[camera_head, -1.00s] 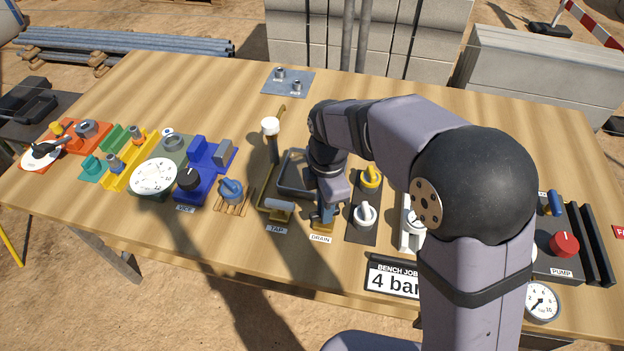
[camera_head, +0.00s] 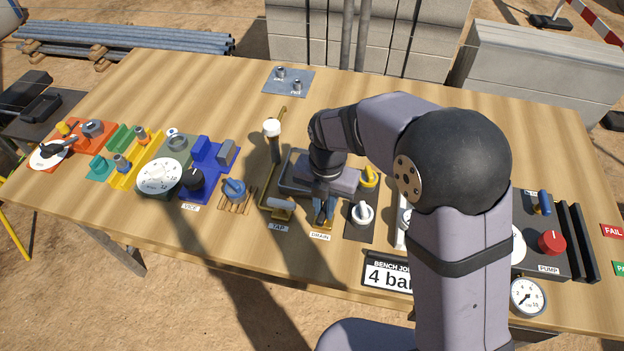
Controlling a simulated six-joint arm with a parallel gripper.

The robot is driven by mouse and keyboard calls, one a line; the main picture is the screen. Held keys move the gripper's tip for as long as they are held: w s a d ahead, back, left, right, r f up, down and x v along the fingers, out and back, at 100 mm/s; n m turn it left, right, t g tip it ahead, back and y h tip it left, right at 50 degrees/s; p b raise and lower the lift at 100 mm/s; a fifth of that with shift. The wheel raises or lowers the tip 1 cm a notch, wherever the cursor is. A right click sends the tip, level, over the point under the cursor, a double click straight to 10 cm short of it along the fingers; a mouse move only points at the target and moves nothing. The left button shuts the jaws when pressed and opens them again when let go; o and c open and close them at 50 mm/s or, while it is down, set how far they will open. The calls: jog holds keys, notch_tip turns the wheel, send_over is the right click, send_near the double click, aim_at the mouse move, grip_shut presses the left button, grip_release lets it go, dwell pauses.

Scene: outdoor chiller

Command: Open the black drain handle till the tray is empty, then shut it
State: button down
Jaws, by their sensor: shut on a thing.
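My gripper (camera_head: 323,212) points down just behind the DRAIN label (camera_head: 320,237) and is shut at the drain fitting. The black drain handle is hidden behind the fingers, so its angle cannot be read. The dark grey tray (camera_head: 287,185) lies behind and left of the gripper, partly covered by my wrist. How much water is in it cannot be told.
The white-topped tap column (camera_head: 272,130) and the TAP fitting (camera_head: 281,204) stand close on the left. The rear table is mostly clear.

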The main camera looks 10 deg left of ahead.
jog(key=shift+n, duration=0.7)
dwell(2.0)
jog(key=m, duration=0.1)
jog(key=m+p, duration=0.2)
jog(key=m, duration=0.1)
jog(key=shift+r, duration=0.25)
jog(key=m+p, duration=0.2)
jog(key=m, duration=0.4)
jog(key=shift+m, duration=0.3)
jog(key=m+p, duration=0.1)
jog(key=m, duration=0.3)
jog(key=shift+m, duration=0.3)
jog(key=m, duration=0.3)
jog(key=shift+f+p, duration=0.2)
jog(key=shift+p, duration=0.1)
jog(key=c, duration=1.2)
grip_release()
jog(key=shift+o, duration=0.2)
